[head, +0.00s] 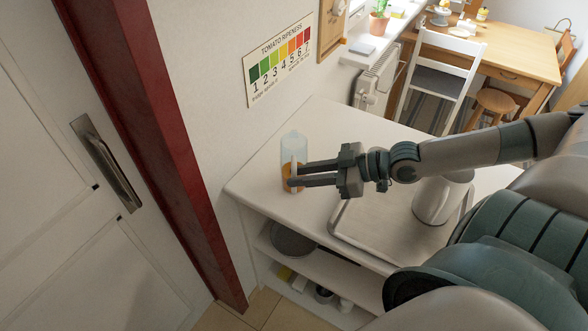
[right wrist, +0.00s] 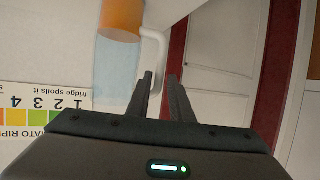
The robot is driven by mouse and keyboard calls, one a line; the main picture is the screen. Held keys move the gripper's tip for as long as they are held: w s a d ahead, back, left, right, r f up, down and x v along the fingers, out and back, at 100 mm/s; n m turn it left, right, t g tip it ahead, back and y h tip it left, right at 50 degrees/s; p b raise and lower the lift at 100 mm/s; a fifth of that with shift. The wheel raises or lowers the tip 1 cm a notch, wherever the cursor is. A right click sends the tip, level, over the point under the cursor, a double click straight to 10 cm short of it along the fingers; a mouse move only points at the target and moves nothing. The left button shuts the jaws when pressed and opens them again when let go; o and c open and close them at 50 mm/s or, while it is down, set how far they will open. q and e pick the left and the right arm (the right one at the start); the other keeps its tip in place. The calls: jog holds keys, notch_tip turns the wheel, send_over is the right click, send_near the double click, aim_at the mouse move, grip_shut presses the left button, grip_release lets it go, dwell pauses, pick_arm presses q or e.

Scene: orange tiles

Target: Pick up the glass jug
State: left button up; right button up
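The glass jug (head: 293,148) stands upright near the left end of the white counter, clear above with orange in its lower part and a pale handle. In the right wrist view the jug (right wrist: 117,60) appears upside down, with its handle (right wrist: 154,36) toward the fingers. My right gripper (head: 291,175) reaches the jug from the right; its fingers are apart, with a gap between them. In the right wrist view the fingertips (right wrist: 161,76) are at the handle, which shows between them; contact is unclear. My left gripper is not in view.
A tray (head: 360,232) holding a metal kettle (head: 437,200) lies to the right on the counter (head: 262,182). The wall with a tomato ripeness poster (head: 279,65) is close behind the jug. A red door frame (head: 165,150) stands to the left. Shelves below hold a pot (head: 292,241).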

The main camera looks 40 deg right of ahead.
jog(key=shift+w+a+f, duration=0.1)
jog(key=shift+w+a, duration=0.1)
dwell(0.5)
jog(key=shift+p+x, duration=0.35)
jog(key=shift+x, duration=2.3)
jog(key=shift+d, duration=0.1)
grip_shut()
